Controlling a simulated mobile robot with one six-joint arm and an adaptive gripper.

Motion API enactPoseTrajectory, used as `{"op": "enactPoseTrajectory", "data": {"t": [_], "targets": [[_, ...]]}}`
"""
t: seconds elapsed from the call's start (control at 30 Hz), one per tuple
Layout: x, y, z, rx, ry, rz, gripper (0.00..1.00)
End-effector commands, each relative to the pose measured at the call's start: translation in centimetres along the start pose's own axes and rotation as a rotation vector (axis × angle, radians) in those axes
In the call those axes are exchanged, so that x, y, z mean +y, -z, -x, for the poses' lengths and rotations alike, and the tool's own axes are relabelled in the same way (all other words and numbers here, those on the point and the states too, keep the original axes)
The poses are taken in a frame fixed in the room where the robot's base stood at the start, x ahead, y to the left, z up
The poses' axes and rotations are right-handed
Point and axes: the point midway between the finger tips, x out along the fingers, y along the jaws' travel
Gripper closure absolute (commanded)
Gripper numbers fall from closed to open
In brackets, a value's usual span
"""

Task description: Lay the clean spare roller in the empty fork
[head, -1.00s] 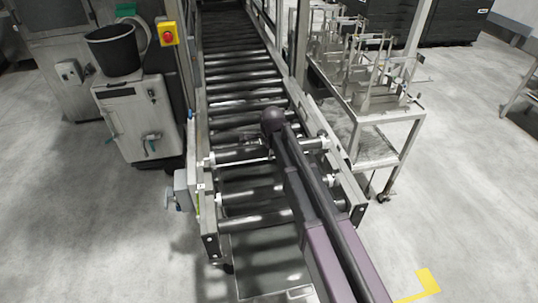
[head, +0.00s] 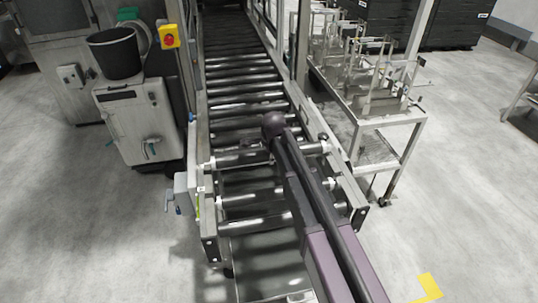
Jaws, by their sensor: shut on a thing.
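A dark roller (head: 240,159) with pale end pieces lies crosswise over the near part of the roller conveyor. Its left end is close to the left side rail and its right end (head: 325,147) is close to the right rail. My gripper (head: 268,146) is at the roller's middle, shut on it; my arm hides most of the jaws. I cannot tell whether the roller's ends rest in the fork or hang just above it. The empty fork itself is not clearly visible.
Conveyor rollers (head: 245,92) run away from me between metal side rails. A metal trolley (head: 370,120) with racks stands close on the right. A white cabinet (head: 135,125) with a black bucket (head: 116,54) stands on the left.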

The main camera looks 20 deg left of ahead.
Motion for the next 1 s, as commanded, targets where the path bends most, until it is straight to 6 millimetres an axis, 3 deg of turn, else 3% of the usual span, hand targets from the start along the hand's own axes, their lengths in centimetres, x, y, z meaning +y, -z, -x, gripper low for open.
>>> {"op": "enactPoseTrajectory", "data": {"t": [1.0], "targets": [[0.9,0.1,-3.2,0.001,0.001,-0.002,0.91]]}}
